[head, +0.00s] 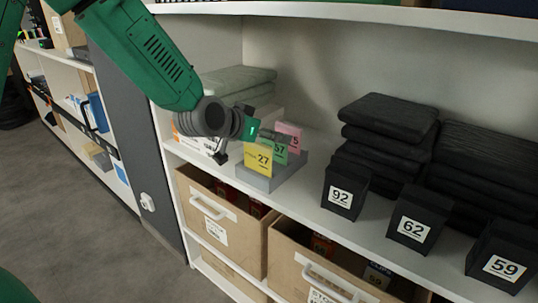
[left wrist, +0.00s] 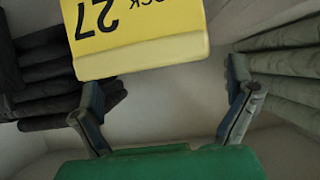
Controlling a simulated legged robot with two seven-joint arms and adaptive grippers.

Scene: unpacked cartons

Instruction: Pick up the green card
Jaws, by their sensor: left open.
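The green card (head: 280,152), marked 57, stands upright in a grey holder (head: 262,184) on the white shelf. It is between a yellow card (head: 257,159), marked 27, in front and a pink card (head: 293,131) behind; its upper part is partly covered by my gripper. My left gripper (head: 248,146) is open and empty, just above and beside the cards. In the left wrist view the yellow card (left wrist: 135,28) shows upside down beyond the spread fingers of my left gripper (left wrist: 163,80). I cannot make out the green card there. My right gripper is not in view.
Black numbered boxes (head: 346,192) and dark folded fabric stacks (head: 390,120) stand to the right on the shelf. Light green folded fabric (head: 238,80) lies behind my gripper. Cardboard drawers (head: 222,212) sit below. An upper shelf (head: 330,10) overhangs the space.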

